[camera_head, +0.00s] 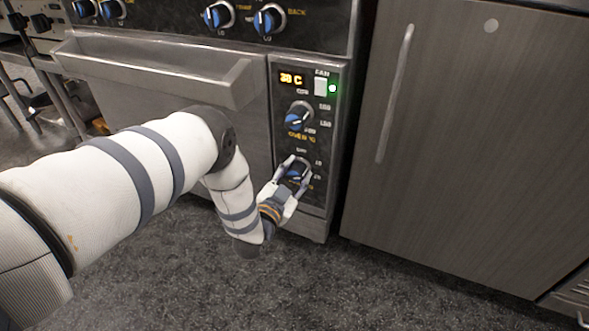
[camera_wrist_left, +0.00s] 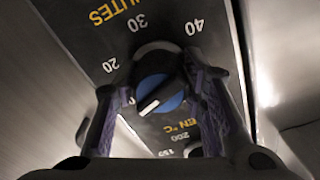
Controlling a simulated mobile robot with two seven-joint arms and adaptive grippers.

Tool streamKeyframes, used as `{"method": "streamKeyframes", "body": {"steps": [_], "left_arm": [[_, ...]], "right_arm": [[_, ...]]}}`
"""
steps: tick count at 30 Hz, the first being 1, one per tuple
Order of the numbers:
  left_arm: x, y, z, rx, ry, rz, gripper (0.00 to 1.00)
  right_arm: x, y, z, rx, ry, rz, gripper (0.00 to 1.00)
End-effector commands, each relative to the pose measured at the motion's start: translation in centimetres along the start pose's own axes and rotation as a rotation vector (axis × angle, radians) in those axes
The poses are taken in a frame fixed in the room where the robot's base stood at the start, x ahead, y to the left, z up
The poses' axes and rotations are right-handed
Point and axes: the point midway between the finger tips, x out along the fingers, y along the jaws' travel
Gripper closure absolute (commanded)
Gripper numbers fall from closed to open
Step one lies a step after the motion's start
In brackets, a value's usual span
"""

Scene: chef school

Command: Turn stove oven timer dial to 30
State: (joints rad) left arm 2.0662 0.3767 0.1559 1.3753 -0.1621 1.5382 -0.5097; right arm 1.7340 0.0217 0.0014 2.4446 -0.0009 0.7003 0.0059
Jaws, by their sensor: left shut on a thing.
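The timer dial (camera_head: 295,174) is the lower of two knobs on the oven's narrow control panel. My left gripper (camera_head: 294,168) reaches it from below, shut on it with one finger on each side. In the left wrist view the dial (camera_wrist_left: 160,93) has a blue face and a white pointer mark toward the lower left of the picture. The minute scale (camera_wrist_left: 126,32) shows 20, 30 and 40 above the dial, with 30 near the top. Part of the dial's rim is hidden by the fingers. My right gripper is not in view.
The oven temperature dial (camera_head: 299,116) sits just above the timer dial. Above it are a lit display (camera_head: 291,79) and a white fan switch (camera_head: 320,87). The oven door handle (camera_head: 160,72) juts out at left. A closed cabinet (camera_head: 460,140) stands at right.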

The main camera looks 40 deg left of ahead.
Motion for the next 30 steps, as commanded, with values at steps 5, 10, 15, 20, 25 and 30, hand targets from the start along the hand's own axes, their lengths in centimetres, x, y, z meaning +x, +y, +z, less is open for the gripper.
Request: {"method": "streamKeyframes", "body": {"steps": [5,10,15,20,25,30], "left_arm": [[-0.1,0.1,-0.2,0.167,0.001,0.004,0.9],[-0.1,0.1,-0.1,0.328,0.001,0.004,0.9],[-0.1,0.0,-0.1,0.49,0.0,0.004,0.9],[-0.1,0.0,0.0,0.642,-0.001,0.005,0.9],[-0.1,-0.1,0.0,0.803,-0.001,0.004,0.9],[-0.1,-0.1,0.0,0.965,-0.001,0.004,0.9]], "right_arm": [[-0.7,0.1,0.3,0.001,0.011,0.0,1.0],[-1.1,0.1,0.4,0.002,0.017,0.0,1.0],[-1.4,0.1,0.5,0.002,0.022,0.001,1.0],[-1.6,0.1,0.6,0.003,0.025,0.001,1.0],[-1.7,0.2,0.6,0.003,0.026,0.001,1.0],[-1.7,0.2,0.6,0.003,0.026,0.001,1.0]]}}
